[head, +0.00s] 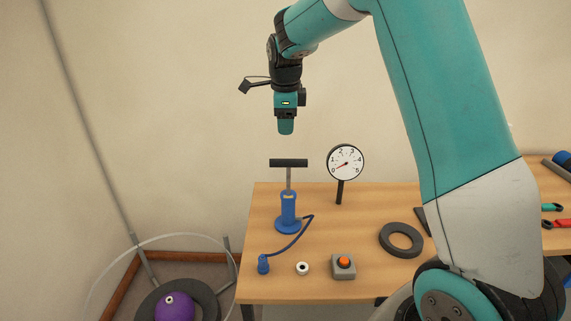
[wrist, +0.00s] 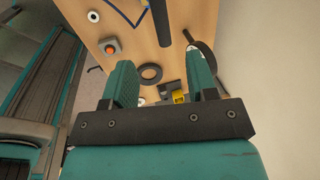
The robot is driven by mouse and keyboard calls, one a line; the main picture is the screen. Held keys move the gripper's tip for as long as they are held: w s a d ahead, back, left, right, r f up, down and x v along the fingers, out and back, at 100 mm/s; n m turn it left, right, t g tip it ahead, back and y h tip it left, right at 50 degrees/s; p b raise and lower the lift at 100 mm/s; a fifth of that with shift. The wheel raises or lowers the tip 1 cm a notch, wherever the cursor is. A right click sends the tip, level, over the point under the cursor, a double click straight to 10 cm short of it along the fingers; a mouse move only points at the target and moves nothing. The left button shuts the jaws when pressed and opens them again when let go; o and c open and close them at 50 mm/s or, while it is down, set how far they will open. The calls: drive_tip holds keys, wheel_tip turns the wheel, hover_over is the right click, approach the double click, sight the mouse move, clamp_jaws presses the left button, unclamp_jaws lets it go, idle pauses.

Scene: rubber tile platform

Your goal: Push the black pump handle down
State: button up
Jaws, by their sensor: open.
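The blue pump (head: 288,207) stands upright on the wooden table, with a thin rod rising to its black T-shaped handle (head: 289,163). The handle is raised well above the pump body. My gripper (head: 286,130) points down above the handle, with a clear gap between them. In the wrist view its two teal fingers (wrist: 160,72) are apart with nothing between them. The dark bar at the top of the wrist view looks like the handle (wrist: 161,22); the pump body is mostly hidden there.
A dial gauge (head: 345,162) on a post stands right of the pump. A blue hose leads to a blue fitting (head: 263,264). A white ring (head: 302,268), an orange button box (head: 343,265) and a black ring (head: 385,240) lie in front. A purple ball (head: 175,307) is off the table.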

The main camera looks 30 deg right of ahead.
sight(286, 160)
drive_tip(key=f+p, duration=0.1)
drive_tip(key=f, duration=0.4)
drive_tip(key=w+d+f+p, duration=0.1)
drive_tip(key=f, duration=0.4)
drive_tip(key=w+f+p, duration=0.1)
drive_tip(key=f, duration=0.4)
drive_tip(key=shift+w+d, duration=0.2)
drive_tip(key=shift+d, duration=0.05)
clamp_jaws()
